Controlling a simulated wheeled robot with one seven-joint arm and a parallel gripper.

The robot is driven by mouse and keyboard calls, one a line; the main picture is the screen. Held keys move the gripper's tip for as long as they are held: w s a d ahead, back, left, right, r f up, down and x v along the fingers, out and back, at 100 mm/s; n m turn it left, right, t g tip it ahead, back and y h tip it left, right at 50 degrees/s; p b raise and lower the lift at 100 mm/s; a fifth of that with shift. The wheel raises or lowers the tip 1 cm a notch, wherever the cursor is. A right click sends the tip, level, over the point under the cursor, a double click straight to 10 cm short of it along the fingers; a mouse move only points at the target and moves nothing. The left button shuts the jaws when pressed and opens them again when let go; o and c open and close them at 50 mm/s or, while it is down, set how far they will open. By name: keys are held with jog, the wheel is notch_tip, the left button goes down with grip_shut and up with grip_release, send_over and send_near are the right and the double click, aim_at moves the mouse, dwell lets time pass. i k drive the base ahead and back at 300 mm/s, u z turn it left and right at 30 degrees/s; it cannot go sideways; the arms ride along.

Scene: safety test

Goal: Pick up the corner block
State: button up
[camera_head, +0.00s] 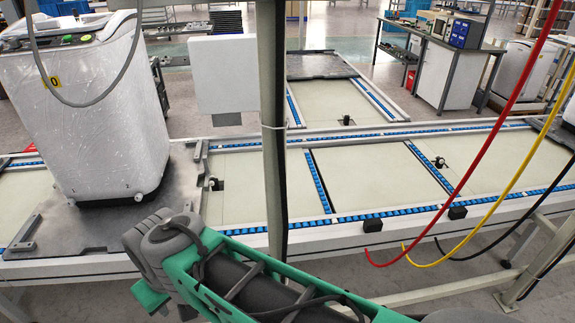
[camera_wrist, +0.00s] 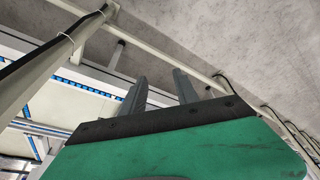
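No object in either view can be made out for sure as the corner block. Two small black blocks, one left (camera_head: 373,225) and one right (camera_head: 458,212), sit on the near side rail of the conveyor in the head view; I cannot tell if either is it. In the wrist view, my gripper (camera_wrist: 160,78) has two grey fingers standing apart with nothing between them. It points past a rail toward grey floor. In the head view my green and grey arm crosses the bottom, and the fingers cannot be made out.
A plastic-wrapped white appliance (camera_head: 85,110) stands on a dark plate (camera_head: 60,225) on the conveyor (camera_head: 375,180). A vertical post (camera_head: 273,120) rises close behind my arm. Red (camera_head: 480,160), yellow (camera_head: 500,200) and black hoses hang at right. A workbench (camera_head: 445,65) stands farther back.

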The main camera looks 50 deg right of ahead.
aim_at(205, 160)
jog(key=z, duration=1)
jog(key=i, duration=0.5)
jog(key=k, duration=1)
jog(key=u, duration=1.5)
jog(key=i, duration=1.3)
jog(key=z, duration=2)
jog(key=i, duration=0.5)
jog(key=u, duration=0.05)
